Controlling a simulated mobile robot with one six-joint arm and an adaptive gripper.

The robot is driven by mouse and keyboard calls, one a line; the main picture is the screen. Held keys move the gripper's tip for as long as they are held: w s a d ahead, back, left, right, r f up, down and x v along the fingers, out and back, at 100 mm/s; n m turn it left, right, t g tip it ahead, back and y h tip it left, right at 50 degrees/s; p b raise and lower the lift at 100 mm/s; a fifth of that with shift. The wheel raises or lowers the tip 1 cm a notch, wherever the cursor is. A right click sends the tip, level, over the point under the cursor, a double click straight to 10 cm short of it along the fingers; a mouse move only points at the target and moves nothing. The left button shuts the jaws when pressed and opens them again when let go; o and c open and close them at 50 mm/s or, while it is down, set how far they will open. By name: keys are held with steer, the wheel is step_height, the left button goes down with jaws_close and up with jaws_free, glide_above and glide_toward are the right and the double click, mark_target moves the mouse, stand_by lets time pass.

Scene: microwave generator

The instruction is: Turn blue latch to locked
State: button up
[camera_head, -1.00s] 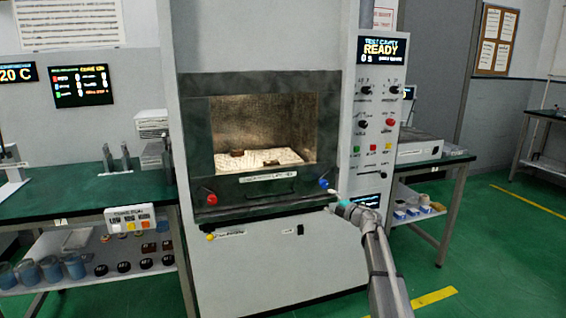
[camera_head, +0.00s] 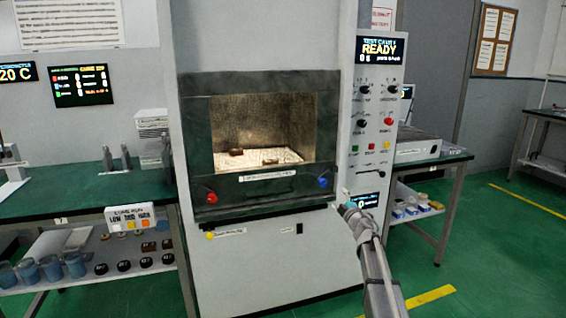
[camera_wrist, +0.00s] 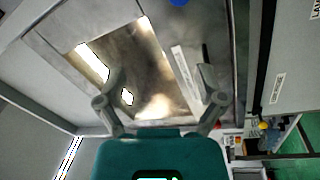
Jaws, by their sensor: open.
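The blue latch (camera_head: 323,182) is a small round knob at the right end of the dark bar below the chamber window. Its turn position is too small to read. In the wrist view the blue latch (camera_wrist: 178,2) is cut off by the top edge. My gripper (camera_head: 346,197) is just right of and below the latch, apart from it. In the wrist view my gripper (camera_wrist: 161,85) has its two fingers spread wide with nothing between them.
A red knob (camera_head: 212,198) sits at the left end of the same bar. The lit chamber (camera_head: 262,125) holds brown pieces on a pale tray. A control panel (camera_head: 376,120) stands at the right, with a green bench (camera_head: 440,160) beyond it. Green floor is open at the right.

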steer(key=s+d+f+m+g+h, duration=0.3)
steer(key=s+f+m+g+h, duration=0.1)
steer(key=s+f+m+h, duration=0.3)
steer(key=s+d+f+m+g+h, duration=0.3)
steer(key=s+f+m+g+h, duration=0.15)
steer(key=s+m, duration=0.45)
steer(key=s+a+f+g+y, duration=0.2)
steer(key=s+a+f+g, duration=0.1)
steer(key=s, duration=0.6)
steer(key=s+a+f+m+g+y, duration=0.1)
steer(key=s+a+f+g+y, duration=0.15)
steer(key=s, duration=0.55)
steer(key=s+a+f+g+y, duration=0.1)
steer(key=s+a+f+g, duration=0.3)
steer(key=s, duration=0.5)
step_height(320, 180, up, 24)
steer(key=s+p, duration=0.1)
steer(key=p, duration=2.3)
steer(key=shift+s+a+r+g+p, duration=0.2)
steer(key=shift+g+p, duration=0.1)
steer(key=shift+g, duration=0.1)
